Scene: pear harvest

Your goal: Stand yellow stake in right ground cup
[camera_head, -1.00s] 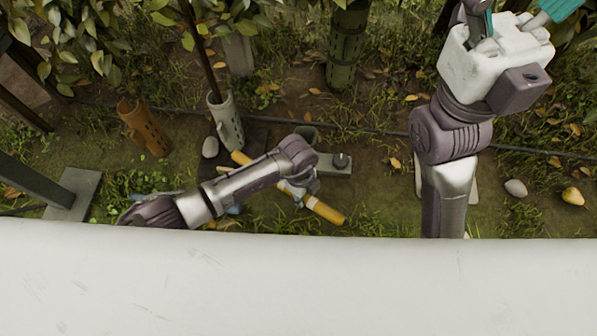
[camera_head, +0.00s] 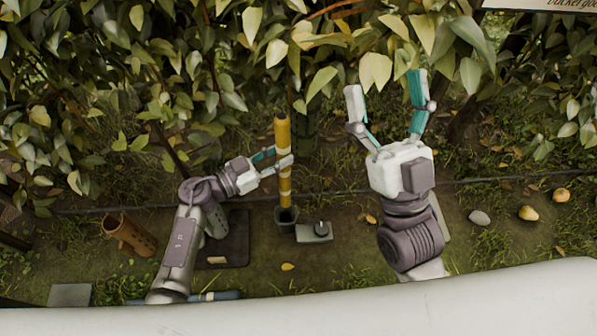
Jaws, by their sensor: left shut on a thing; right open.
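The yellow stake (camera_head: 284,140) stands about upright in the middle of the view. My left gripper (camera_head: 285,167) is shut on it at mid-length, coming from the left. The stake's lower end is at the mouth of the right ground cup (camera_head: 287,217), a small dark grey cup joined to a grey block with a knob (camera_head: 315,233). I cannot tell how deep the end sits in the cup. My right gripper (camera_head: 387,112) is open and empty, fingers pointing up in the picture, right of the stake.
A brown slotted tube (camera_head: 130,235) leans at left. A dark base plate (camera_head: 236,243) lies partly behind my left arm. Leafy branches hang across the top. A stone (camera_head: 480,217) and pears (camera_head: 528,213) lie at right. A white surface (camera_head: 400,312) fills the bottom edge.

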